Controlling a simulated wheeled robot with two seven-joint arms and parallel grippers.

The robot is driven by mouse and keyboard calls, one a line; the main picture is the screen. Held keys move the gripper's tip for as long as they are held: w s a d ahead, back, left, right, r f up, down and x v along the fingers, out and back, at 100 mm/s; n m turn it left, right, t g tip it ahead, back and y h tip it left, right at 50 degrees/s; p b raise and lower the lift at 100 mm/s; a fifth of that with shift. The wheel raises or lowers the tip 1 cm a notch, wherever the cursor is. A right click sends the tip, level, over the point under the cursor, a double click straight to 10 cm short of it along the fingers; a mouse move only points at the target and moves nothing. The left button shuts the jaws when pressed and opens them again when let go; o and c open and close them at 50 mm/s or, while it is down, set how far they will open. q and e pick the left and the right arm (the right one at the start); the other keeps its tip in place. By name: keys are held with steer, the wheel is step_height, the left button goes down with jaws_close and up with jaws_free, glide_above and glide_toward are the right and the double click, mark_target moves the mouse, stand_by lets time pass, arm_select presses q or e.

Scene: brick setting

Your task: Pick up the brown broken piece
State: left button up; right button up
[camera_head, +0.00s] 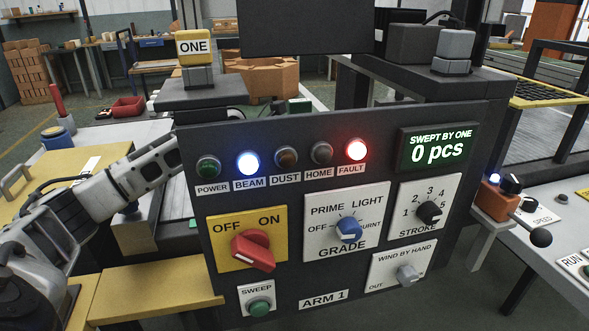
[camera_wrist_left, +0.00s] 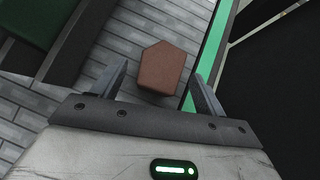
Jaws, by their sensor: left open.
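The brown broken piece (camera_wrist_left: 160,68) shows in the left wrist view. It is a small five-sided block lying on a grey slatted surface (camera_wrist_left: 150,20), close to a green strip along its right. My left gripper (camera_wrist_left: 157,75) is open, with one finger on each side of the piece in the picture. I see gaps between the fingers and the piece; how high the gripper is above it I cannot tell. In the head view my left arm comes in from the left, and its gripper is hidden behind the dark control panel (camera_head: 290,276). The piece is hidden there too.
The panel has a red switch (camera_head: 253,250), several knobs, lit BEAM and FAULT lamps, and a display (camera_head: 437,148) reading 0 pcs. A yellow ledge (camera_head: 160,290) lies below my left arm. A dark green block (camera_wrist_left: 40,20) is at the wrist view's upper left.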

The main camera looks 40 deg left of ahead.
arm_select(q)
steer(key=shift+w+f, duration=0.1)
steer(key=shift+c, duration=0.3)
steer(key=c, duration=1)
steer(key=shift+d, duration=0.1)
steer(key=shift+c, duration=0.2)
steer(key=shift+d, duration=0.95)
steer(key=shift+w+d+p, duration=0.15)
steer(key=shift+d+p, duration=0.2)
steer(key=shift+d, duration=0.95)
steer(key=o, duration=1.1)
